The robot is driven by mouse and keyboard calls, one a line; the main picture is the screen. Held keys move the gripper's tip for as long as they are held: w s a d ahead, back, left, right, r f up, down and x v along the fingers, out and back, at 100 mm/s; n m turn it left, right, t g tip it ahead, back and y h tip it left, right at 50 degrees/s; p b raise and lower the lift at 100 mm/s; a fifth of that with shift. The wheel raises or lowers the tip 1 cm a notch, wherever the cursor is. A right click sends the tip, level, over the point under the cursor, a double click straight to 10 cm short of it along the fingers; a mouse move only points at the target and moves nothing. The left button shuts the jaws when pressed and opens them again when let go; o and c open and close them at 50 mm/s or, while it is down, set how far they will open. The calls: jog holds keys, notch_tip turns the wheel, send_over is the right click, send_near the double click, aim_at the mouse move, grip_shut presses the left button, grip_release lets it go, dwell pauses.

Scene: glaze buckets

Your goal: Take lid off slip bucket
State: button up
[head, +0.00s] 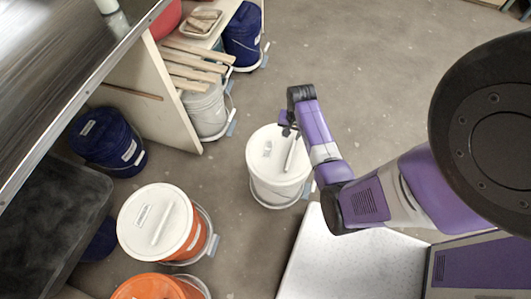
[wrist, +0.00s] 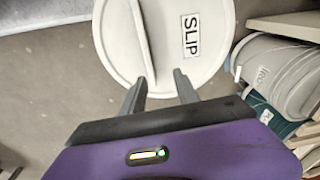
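The slip bucket (head: 275,193) is white and stands upright on the floor at mid-picture in the head view. Its white lid (head: 270,163) is on it, with a raised bar handle (head: 290,154) and a small label. In the wrist view the lid (wrist: 174,44) fills the top middle, with the label SLIP (wrist: 190,35) and the handle (wrist: 144,40) readable. My gripper (wrist: 158,82) is open and empty, its two fingers apart at the lid's near edge. In the head view my gripper (head: 287,127) is over the lid's far edge; its height above the lid is hard to tell.
An orange bucket (head: 195,237) with a white lid stands at lower left, another orange one (head: 160,288) below it. Blue buckets (head: 108,140) and a grey one (head: 205,110) stand by the shelving. The floor (head: 370,80) beyond the slip bucket is clear.

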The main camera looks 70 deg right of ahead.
aim_at(291, 152)
jog(key=a, duration=0.2)
jog(key=s+y, duration=0.1)
jog(key=shift+s+a+f+m+g, duration=0.1)
jog(key=shift+a+f+m+g, duration=0.2)
jog(key=shift+a+g, duration=0.1)
jog(key=shift+f, duration=0.25)
jog(key=shift+s+d+f+b, duration=0.15)
jog(key=shift+f+b, duration=0.3)
jog(key=shift+f, duration=1.4)
jog(key=shift+s+f+b, duration=0.15)
jog(key=shift+f+b, duration=0.3)
jog(key=shift+f, duration=1.35)
jog(key=shift+f, duration=0.2)
grip_shut()
